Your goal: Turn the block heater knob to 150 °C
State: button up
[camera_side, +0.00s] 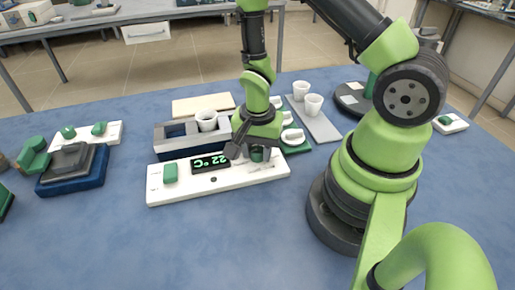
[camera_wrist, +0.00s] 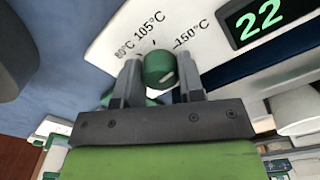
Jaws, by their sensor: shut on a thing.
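The block heater's white control panel (camera_side: 222,188) lies on the blue bench, with a dark display (camera_side: 210,163) reading 22 °C in green. The green knob (camera_side: 258,154) is at the panel's right end, partly hidden by my gripper (camera_side: 246,153). In the wrist view my gripper (camera_wrist: 160,68) is shut on the knob (camera_wrist: 158,70), with one finger on each side.
A grey block with a white crucible (camera_side: 207,120) stands behind the panel. A green button (camera_side: 170,172) is at the panel's left. A grey tray (camera_side: 325,130) with white crucibles is behind right. A dark blue unit (camera_side: 72,180) stands left. The front bench is clear.

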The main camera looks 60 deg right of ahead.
jog(key=o, duration=0.9)
notch_tip(320, 180, up, 10)
dwell(0.3)
notch_tip(320, 180, up, 12)
jog(key=n+t, duration=0.4)
jog(key=n, duration=0.1)
send_over(257, 149)
jog(key=s+a, duration=0.2)
jog(key=a, duration=0.1)
jog(key=s+a+r+n+t, duration=0.1)
jog(key=s+r+n, duration=0.1)
jog(key=s+r+n+t+y, duration=0.1)
jog(key=s+r+n, duration=0.1)
jog(key=s+a+r+n+t+y, duration=0.1)
jog(key=s+r+n, duration=0.1)
jog(key=r, duration=0.1)
jog(key=shift+s+a+r, duration=0.1)
jog(key=shift+s+a, duration=0.05)
jog(key=shift+a, duration=0.2)
